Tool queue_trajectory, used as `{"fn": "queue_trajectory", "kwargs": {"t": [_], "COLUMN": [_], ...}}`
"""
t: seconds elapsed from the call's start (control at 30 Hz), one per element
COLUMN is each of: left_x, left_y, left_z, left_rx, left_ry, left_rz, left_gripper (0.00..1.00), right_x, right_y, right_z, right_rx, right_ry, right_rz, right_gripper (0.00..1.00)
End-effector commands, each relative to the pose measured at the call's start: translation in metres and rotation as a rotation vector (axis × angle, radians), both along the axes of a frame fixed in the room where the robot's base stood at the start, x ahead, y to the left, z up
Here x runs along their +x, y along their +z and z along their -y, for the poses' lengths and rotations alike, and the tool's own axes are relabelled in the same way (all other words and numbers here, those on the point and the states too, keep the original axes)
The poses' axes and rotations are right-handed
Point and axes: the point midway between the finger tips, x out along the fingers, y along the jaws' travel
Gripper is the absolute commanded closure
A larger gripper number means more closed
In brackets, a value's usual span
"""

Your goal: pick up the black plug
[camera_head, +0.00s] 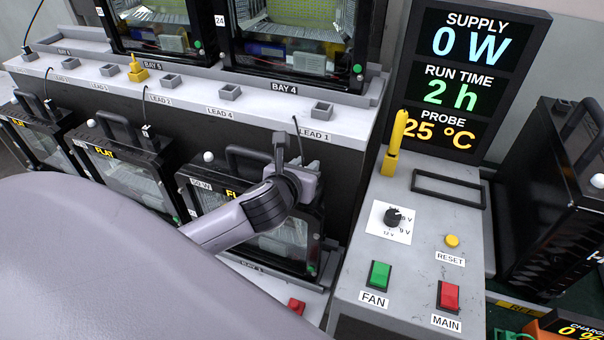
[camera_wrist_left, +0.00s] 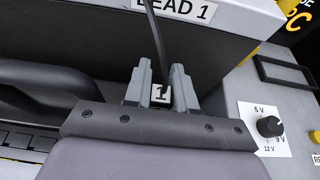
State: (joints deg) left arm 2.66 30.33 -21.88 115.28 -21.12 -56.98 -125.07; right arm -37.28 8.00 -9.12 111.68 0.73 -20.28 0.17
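My left gripper (camera_head: 290,158) is at the front of the bench, just below the LEAD 1 label. In the left wrist view its two grey fingers (camera_wrist_left: 163,75) stand a little apart. A thin black cable (camera_wrist_left: 153,30) runs down between them, and a small white tag marked 1 (camera_wrist_left: 161,95) shows in the gap. The same cable (camera_head: 297,128) rises above the gripper in the head view. The black plug at its end is mostly hidden by the fingers, and I cannot tell whether they press on it. My right gripper is not in view.
The grey control box (camera_head: 345,290) to the right carries a knob (camera_head: 392,217), switches and a yellow probe (camera_head: 397,140). Grey sockets (camera_head: 321,110) line the bench top.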

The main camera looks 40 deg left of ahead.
Motion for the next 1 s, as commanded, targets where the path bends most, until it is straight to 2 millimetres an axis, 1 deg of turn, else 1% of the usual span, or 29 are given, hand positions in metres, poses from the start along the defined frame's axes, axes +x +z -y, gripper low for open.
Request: {"fn": "queue_trajectory", "kwargs": {"t": [0.37,0.47,0.57,0.67,0.77,0.9,1.0], "left_x": [0.0,0.0,0.001,0.0,0.001,0.001,0.0], "left_y": [0.001,0.005,0.014,0.029,0.053,0.098,0.126], "left_z": [0.0,0.0,0.0,0.0,0.0,0.0,0.0], "left_rx": [0.0,0.001,0.001,0.003,0.002,0.003,0.004], "left_ry": [0.0,0.001,0.0,-0.002,-0.001,-0.002,-0.001], "left_rz": [0.0,0.001,0.005,0.005,0.009,0.012,0.009], "left_gripper": [1.0,1.0,1.0,1.0,1.0,1.0,1.0], "right_x": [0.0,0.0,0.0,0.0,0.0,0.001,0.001], "right_y": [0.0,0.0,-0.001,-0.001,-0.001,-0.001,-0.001], "right_z": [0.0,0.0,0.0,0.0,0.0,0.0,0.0], "right_rx": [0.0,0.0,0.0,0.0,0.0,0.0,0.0], "right_ry": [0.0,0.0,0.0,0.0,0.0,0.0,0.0], "right_rz": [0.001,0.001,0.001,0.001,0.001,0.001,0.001], "right_gripper": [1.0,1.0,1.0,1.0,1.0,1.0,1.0]}}
